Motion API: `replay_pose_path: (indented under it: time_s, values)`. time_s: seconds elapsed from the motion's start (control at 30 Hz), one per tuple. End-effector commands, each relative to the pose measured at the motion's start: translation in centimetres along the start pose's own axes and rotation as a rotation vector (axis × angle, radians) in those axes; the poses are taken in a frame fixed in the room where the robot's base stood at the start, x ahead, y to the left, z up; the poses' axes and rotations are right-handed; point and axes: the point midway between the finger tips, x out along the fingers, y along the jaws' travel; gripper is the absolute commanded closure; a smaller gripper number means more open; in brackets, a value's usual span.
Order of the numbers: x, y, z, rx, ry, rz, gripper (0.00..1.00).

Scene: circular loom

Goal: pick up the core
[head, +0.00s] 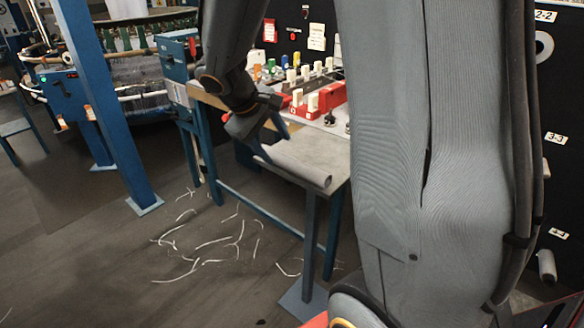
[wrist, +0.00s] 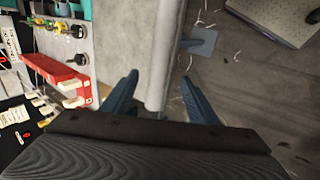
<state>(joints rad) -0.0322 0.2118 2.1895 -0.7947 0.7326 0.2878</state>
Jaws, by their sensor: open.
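The core looks like a grey tube (head: 312,175) lying along the front edge of a small table (head: 325,150) in the head view. In the wrist view the core (wrist: 160,50) runs from the top edge down between my two blue fingers. My gripper (head: 272,146) is at the tube's far left end in the head view, pointing down to it. My gripper also shows in the wrist view (wrist: 160,80), open, with a finger on each side of the core and gaps between. I cannot tell how far the fingertips reach down past it.
A red rack (head: 325,98) with several white pegs stands at the table's back. A blue post (head: 105,100) and loom (head: 130,70) stand left. White thread scraps (head: 215,240) litter the floor. A dark labelled panel (head: 555,150) stands right.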

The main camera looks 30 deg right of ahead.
Motion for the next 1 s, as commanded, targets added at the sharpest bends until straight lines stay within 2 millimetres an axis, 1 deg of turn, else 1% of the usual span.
replay_pose_path:
  time_s: [0.1,0.27,0.6,0.7,0.93,0.97,1.0]
  values:
    - [1.3,0.1,0.1,-0.002,-0.003,0.001,0.46]
    - [2.6,0.1,0.1,-0.002,-0.002,-0.001,0.46]
    - [6.7,0.2,0.3,-0.002,-0.002,-0.003,0.46]
    - [7.2,0.1,0.2,-0.001,0.0,-0.003,0.46]
    - [7.2,0.1,0.2,0.0,0.001,-0.003,0.46]
    - [7.2,0.1,0.2,0.0,0.001,-0.003,0.49]
    - [7.2,0.1,0.2,0.0,0.001,-0.003,0.56]
